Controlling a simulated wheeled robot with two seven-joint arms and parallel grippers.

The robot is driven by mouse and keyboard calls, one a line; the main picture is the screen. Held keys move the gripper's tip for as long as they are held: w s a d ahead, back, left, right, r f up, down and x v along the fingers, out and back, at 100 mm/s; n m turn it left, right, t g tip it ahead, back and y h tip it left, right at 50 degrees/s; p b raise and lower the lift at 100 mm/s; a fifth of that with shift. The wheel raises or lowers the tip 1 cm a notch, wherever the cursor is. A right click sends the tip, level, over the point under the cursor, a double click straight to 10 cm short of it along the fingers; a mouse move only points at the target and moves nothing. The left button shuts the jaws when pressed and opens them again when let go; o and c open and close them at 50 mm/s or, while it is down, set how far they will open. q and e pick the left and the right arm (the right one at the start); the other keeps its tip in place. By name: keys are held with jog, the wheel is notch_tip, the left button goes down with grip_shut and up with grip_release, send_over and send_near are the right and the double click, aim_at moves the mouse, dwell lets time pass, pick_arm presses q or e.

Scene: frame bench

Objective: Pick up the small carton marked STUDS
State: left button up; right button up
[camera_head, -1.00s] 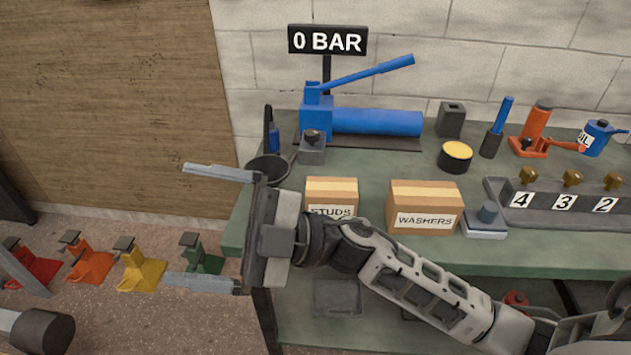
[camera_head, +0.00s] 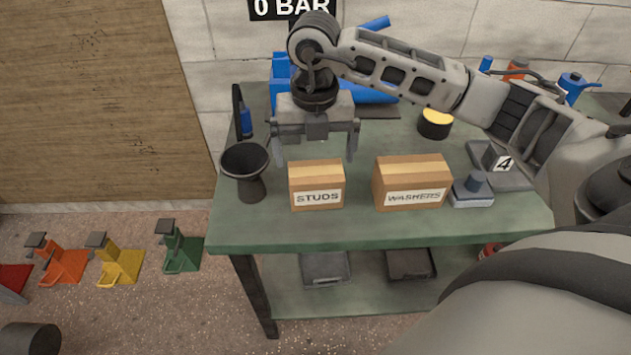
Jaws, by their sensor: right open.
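The small carton marked STUDS (camera_head: 317,187) sits upright on the green bench (camera_head: 300,234), near its front edge. It is brown with a paler tape band on top, and its label faces me. My right gripper (camera_head: 315,158) points down above and seemingly just behind the carton. Its two fingers are spread wide, with nothing between them. How far the fingertips are from the carton is hard to tell. My left gripper is not in view.
A larger carton marked WASHERS (camera_head: 412,183) stands just right of the STUDS carton. A dark funnel (camera_head: 247,170) stands close on its left. A grey block with a knob (camera_head: 473,190) is beyond WASHERS. Coloured stands, one green (camera_head: 180,247), are on the floor at left.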

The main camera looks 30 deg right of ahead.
aim_at(316, 183)
notch_tip(316, 183, down, 9)
jog(key=shift+s+p, duration=0.1)
jog(key=shift+p, duration=0.4)
jog(key=c, duration=1.1)
jog(key=shift+r, duration=0.1)
jog(key=shift+c, duration=0.9)
jog(key=shift+r, duration=0.15)
